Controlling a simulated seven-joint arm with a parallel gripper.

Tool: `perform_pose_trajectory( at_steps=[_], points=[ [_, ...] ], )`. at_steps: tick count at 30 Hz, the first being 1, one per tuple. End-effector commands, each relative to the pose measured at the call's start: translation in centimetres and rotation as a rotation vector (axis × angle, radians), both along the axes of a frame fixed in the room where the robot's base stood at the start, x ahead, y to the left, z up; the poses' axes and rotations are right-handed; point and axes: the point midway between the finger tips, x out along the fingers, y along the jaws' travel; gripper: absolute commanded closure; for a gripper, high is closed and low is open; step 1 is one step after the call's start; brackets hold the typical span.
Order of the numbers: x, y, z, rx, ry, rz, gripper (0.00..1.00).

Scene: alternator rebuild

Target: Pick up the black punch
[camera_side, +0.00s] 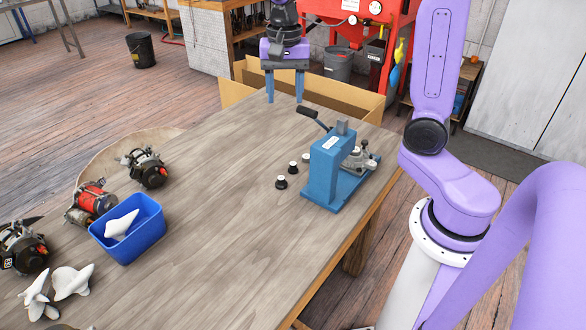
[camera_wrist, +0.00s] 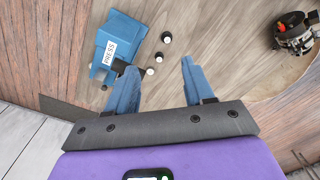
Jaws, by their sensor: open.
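Three small punch-like pieces, dark with pale tops, stand in a row on the table beside the blue press (camera_side: 326,168). The nearest piece (camera_side: 281,182), the middle piece (camera_side: 292,168) and the far piece (camera_side: 306,159) look alike, and I cannot tell which is the black punch. The wrist view also shows the row, with one piece (camera_wrist: 166,37) farthest from my fingers. My gripper (camera_side: 285,100) is open and empty, with blue fingers pointing down, above the table's far end. It is apart from the pieces.
The press, with its black lever, also shows in the wrist view (camera_wrist: 118,38). A blue bin (camera_side: 128,244) holds a white part. Alternators (camera_side: 147,168) and loose white parts (camera_side: 72,281) lie at the left. A cardboard box (camera_side: 340,98) stands beyond the table; the table's middle is clear.

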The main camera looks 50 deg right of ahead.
Motion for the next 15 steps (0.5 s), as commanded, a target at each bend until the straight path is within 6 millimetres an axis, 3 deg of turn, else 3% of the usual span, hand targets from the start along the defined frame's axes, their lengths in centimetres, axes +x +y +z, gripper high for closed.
perform_pose_trajectory(
  at_steps=[6,15],
  points=[
    [3.7,-4.6,-0.5,0.000,0.006,-0.405,0.48],
    [5.7,-8.6,-1.0,0.001,0.008,-0.715,0.48]
  ],
)
